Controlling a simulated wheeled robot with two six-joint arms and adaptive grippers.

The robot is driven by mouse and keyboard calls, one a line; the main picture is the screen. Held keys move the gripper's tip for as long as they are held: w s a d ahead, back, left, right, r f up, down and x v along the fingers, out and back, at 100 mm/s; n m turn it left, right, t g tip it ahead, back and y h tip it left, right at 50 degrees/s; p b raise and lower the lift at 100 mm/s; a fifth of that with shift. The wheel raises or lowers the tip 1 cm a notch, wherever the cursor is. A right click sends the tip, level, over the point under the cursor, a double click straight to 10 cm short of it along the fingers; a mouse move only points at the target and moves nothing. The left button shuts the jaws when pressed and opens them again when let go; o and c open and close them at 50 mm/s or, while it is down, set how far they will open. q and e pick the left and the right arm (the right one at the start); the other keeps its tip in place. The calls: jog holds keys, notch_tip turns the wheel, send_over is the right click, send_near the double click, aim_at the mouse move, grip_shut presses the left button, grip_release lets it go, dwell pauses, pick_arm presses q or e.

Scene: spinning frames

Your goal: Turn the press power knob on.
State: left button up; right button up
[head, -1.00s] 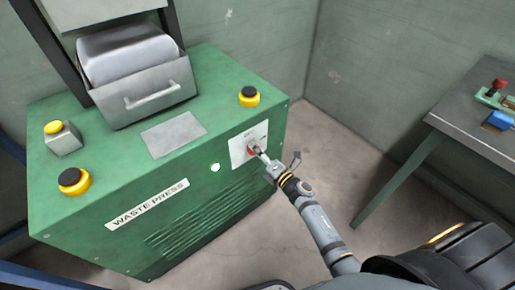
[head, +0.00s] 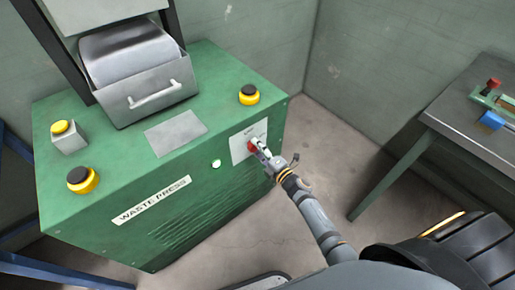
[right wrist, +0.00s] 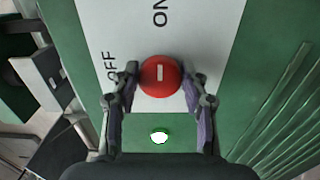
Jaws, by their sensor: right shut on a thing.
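The red power knob (head: 252,146) sits on a white plate (head: 237,151) on the front of the green waste press (head: 190,215). In the right wrist view the round knob (right wrist: 160,75) has a short white bar that points toward the ON mark; OFF is printed to the left. My right gripper (head: 262,150) is at the knob, with its fingers on either side, shut on it; it also shows in the right wrist view (right wrist: 161,84). Fingers hide parts of the plate. My left gripper is not in view.
A round light (head: 216,163) beside the plate glows white with a green rim. Yellow-and-black buttons (head: 249,95) stand on the press top. A grey table (head: 455,110) with small coloured items is at right. The floor between is clear.

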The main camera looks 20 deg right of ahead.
jog(key=o, duration=1.1)
jog(key=shift+o, duration=0.2)
jog(key=shift+s, duration=0.15)
jog(key=v, duration=1.1)
jog(key=shift+s+d, duration=0.15)
jog(key=shift+s, duration=0.25)
